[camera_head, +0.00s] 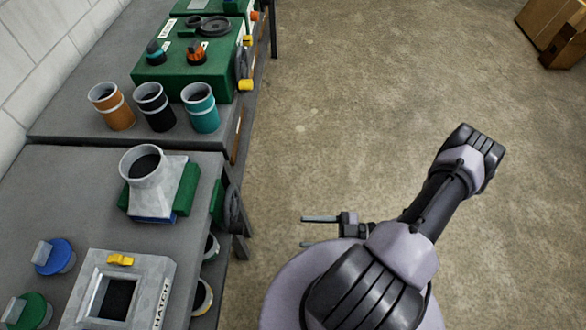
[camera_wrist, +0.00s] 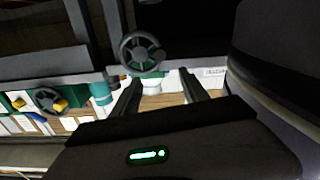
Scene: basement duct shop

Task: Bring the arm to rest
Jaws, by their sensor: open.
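My gripper (camera_head: 304,231) is in the head view, low beside the bench and partly hidden behind my own arm. Its two fingers point left toward the bench and stand apart with nothing between them. In the wrist view the two dark fingers (camera_wrist: 166,92) are also spread and empty. My arm is folded over the floor to the right of the bench, clear of the things on the bench top.
The grey bench (camera_head: 75,200) runs along the left wall. It carries a metal duct fitting (camera_head: 152,190), a hatch plate (camera_head: 150,285), several cups and a green box (camera_head: 180,82). A handwheel (camera_wrist: 142,53) faces the wrist camera. Cardboard boxes (camera_head: 552,28) stand far right; floor between is clear.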

